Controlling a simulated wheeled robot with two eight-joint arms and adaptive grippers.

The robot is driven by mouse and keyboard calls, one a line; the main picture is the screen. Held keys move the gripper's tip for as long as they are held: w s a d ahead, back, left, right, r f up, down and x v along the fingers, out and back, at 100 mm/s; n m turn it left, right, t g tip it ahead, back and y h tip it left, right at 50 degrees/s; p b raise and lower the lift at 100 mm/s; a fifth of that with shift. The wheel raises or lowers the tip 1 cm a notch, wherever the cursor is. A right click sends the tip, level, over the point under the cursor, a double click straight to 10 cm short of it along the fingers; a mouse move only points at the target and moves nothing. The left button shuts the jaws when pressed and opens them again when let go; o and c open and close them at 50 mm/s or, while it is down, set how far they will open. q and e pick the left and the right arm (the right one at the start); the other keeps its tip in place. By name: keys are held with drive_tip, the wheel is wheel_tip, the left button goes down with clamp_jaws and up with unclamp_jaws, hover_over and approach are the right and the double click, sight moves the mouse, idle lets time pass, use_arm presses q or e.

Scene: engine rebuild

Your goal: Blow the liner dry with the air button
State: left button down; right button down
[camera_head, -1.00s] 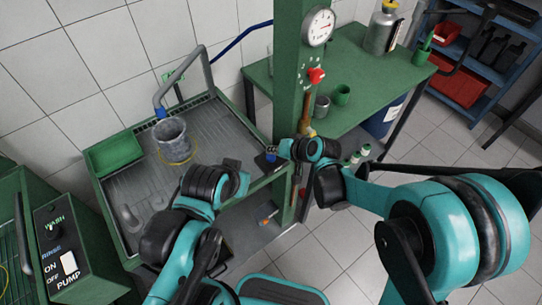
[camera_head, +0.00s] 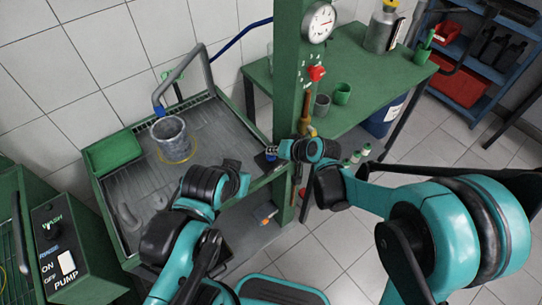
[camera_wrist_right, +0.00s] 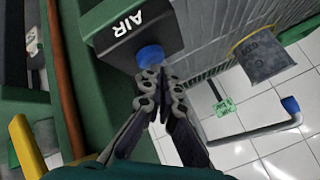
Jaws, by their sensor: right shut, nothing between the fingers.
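The liner (camera_head: 172,138), a grey open cylinder, stands upright in the grey-floored tray at the back, with a yellow ring around its base. The liner also shows in the right wrist view (camera_wrist_right: 262,62). The blue air button (camera_wrist_right: 150,56) sticks out of a dark box marked AIR. My right gripper (camera_wrist_right: 160,78) is shut and empty, its fingertips right at the button; I cannot tell whether they press it. In the head view the right gripper (camera_head: 284,150) is beside the green post. My left gripper (camera_head: 231,168) is over the tray's front right corner, its fingers unclear.
A bent grey pipe (camera_head: 182,72) with a blue tip (camera_head: 159,112) reaches over the tray near the liner. A green post (camera_head: 288,90) with a gauge (camera_head: 319,25) and red knob rises beside my right gripper. A green bench (camera_head: 365,65) and pump box (camera_head: 65,245) flank the tray.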

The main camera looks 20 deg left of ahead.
sight(273, 157)
drive_tip(key=shift+f+b, duration=0.55)
idle(0.7)
drive_tip(key=shift+r, duration=0.1)
drive_tip(key=shift+r+p, duration=0.8)
drive_tip(key=shift+r, duration=0.1)
wheel_tip(273, 157, up, 5)
drive_tip(key=p, duration=0.3)
drive_tip(key=shift+p, duration=0.4)
idle(1.6)
